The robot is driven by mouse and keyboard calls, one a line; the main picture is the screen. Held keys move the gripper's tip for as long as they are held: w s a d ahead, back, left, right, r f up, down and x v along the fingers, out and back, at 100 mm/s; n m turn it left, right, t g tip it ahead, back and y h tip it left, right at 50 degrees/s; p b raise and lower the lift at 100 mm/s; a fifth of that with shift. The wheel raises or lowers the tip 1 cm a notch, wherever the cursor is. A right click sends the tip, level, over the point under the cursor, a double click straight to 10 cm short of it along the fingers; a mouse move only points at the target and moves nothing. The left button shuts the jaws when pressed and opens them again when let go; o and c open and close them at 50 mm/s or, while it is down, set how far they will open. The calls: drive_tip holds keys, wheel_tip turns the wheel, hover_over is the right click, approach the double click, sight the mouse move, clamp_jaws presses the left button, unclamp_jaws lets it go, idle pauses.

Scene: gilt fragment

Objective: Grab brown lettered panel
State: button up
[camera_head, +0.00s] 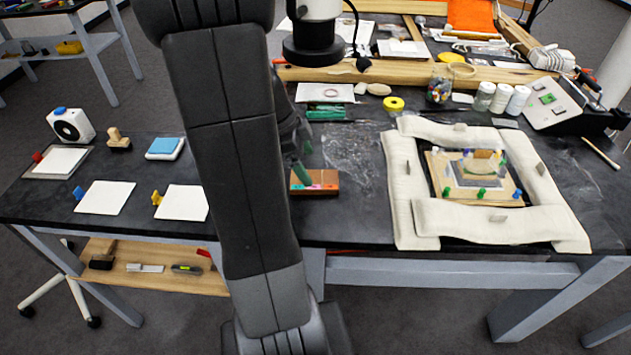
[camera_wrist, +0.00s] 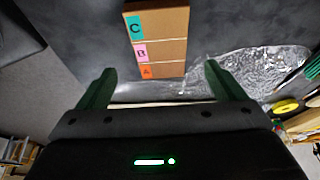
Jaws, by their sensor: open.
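The brown lettered panel (camera_wrist: 163,42) lies on the dark table, with a teal C, a pink B and an orange A along its left side in the wrist view. In the head view the panel (camera_head: 325,183) is near the table's front edge, partly behind my arm. My gripper (camera_wrist: 157,85) is open and empty, its two green fingers spread on either side of the panel's near end without touching it that I can see. In the head view one green finger (camera_head: 300,170) shows just above and left of the panel.
A padded cream frame (camera_head: 402,190) around a board with colored pins lies right of the panel. Clear crinkled film (camera_wrist: 240,75) lies beside the panel. White cards (camera_head: 105,198) lie at left. Yellow tape (camera_head: 394,104) and jars (camera_head: 484,96) stand behind.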

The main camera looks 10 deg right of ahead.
sight(314, 179)
drive_tip(key=shift+x, duration=2.65)
drive_tip(key=shift+w+a+f, duration=0.1)
drive_tip(key=shift+a, duration=0.1)
drive_tip(key=shift+c, duration=0.2)
drive_tip(key=c, duration=1.1)
